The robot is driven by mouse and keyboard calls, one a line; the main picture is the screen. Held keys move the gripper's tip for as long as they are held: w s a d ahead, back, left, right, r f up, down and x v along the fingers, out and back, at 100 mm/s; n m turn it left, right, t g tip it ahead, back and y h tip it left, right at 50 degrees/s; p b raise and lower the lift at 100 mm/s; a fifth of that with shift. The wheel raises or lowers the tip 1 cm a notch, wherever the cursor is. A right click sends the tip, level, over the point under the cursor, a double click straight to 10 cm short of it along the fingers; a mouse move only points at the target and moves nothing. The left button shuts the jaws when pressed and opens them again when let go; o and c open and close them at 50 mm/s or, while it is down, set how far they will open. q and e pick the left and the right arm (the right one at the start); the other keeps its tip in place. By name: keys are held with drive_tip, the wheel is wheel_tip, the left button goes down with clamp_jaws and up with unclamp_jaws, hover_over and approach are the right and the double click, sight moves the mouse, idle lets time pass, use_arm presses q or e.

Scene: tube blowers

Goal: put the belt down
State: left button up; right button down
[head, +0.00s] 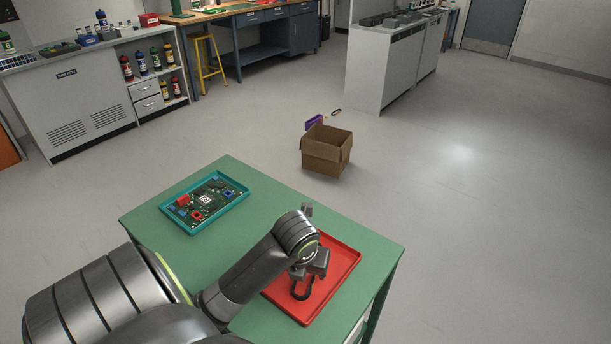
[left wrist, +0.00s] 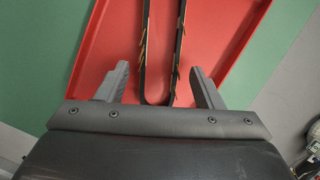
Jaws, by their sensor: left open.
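The belt is a narrow dark loop (head: 302,297) in the red tray (head: 338,282) on the green table. In the left wrist view the belt (left wrist: 143,62) shows two long strands with orange-brown flecks, joined by a curved end near my gripper. My left gripper (head: 308,267) is above the tray. In its wrist view the fingers (left wrist: 161,80) are spread, one on each side of the belt, with a gap to each strand. Whether the belt lies flat on the tray floor is hard to tell. My right gripper is not in view.
A teal tray (head: 240,209) with a circuit board (head: 205,200) is on the left of the green table (head: 250,248). Green tabletop is clear between the trays.

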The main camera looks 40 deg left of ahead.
use_arm(q)
drive_tip(key=p+v, duration=0.1)
drive_tip(key=v, duration=0.3)
drive_tip(key=shift+r, duration=0.15)
drive_tip(key=p+v, duration=0.6)
drive_tip(key=p, duration=0.1)
drive_tip(key=shift+s, duration=0.15)
